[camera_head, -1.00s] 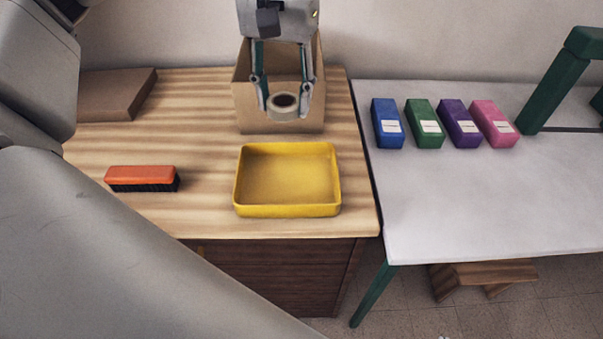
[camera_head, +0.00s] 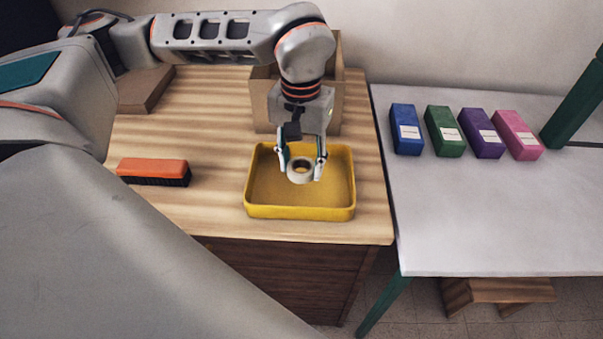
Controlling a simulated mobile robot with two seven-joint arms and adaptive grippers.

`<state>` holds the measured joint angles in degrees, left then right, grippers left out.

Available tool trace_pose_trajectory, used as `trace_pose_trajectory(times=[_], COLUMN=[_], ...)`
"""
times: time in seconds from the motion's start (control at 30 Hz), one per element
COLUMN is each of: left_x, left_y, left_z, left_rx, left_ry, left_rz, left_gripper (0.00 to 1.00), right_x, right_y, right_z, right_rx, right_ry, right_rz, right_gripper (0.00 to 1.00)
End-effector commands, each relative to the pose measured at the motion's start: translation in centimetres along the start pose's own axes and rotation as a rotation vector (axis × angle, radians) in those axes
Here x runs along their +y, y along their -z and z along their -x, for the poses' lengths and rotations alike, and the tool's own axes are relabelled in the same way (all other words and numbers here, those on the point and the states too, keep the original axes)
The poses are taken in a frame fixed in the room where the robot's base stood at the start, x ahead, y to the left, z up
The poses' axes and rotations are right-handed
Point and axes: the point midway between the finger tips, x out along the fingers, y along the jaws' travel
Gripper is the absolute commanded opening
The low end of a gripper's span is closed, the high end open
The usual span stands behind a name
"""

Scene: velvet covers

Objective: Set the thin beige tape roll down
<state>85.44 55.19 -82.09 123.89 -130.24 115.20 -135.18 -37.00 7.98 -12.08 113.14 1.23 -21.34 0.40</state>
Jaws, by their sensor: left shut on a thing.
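The thin beige tape roll (camera_head: 299,174) is held between the fingertips of my left gripper (camera_head: 302,167), which is shut on it. The roll is over the inside of the yellow tray (camera_head: 300,212). I cannot tell whether it touches the tray's floor. The rest of the tray's inside looks empty. My right gripper is not in view.
An open cardboard box (camera_head: 334,90) stands behind the tray, partly hidden by my arm. An orange brush (camera_head: 152,170) lies left of the tray, and a flat brown box (camera_head: 143,90) is behind it. Blue (camera_head: 406,130), green (camera_head: 445,132), purple (camera_head: 481,134) and pink (camera_head: 517,135) boxes stand on the white table (camera_head: 490,220).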

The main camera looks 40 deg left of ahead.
Motion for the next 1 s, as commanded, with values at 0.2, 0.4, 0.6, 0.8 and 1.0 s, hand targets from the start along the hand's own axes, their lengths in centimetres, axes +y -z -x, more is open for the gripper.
trace_pose_trajectory(times=[0.2, 0.4, 0.6, 0.8, 1.0], left_x=[0.0, 0.0, 0.0, 0.0, 0.0], left_y=[-0.1, 0.0, 0.0, 0.0, 0.0], left_z=[-3.3, -3.6, -3.9, -3.8, -3.8], left_rx=[-0.004, 0.000, -0.001, -0.001, -0.001], left_ry=[0.001, 0.001, 0.001, 0.001, 0.001], left_rz=[0.001, 0.001, 0.000, 0.001, 0.001], left_gripper=[0.23, 0.23, 0.23, 0.57, 0.57], right_x=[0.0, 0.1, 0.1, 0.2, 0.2], right_y=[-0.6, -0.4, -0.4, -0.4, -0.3], right_z=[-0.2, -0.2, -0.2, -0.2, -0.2], right_rx=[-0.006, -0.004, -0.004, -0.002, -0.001], right_ry=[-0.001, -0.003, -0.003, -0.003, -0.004], right_rz=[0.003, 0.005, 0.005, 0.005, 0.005], right_gripper=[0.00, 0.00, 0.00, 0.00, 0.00])
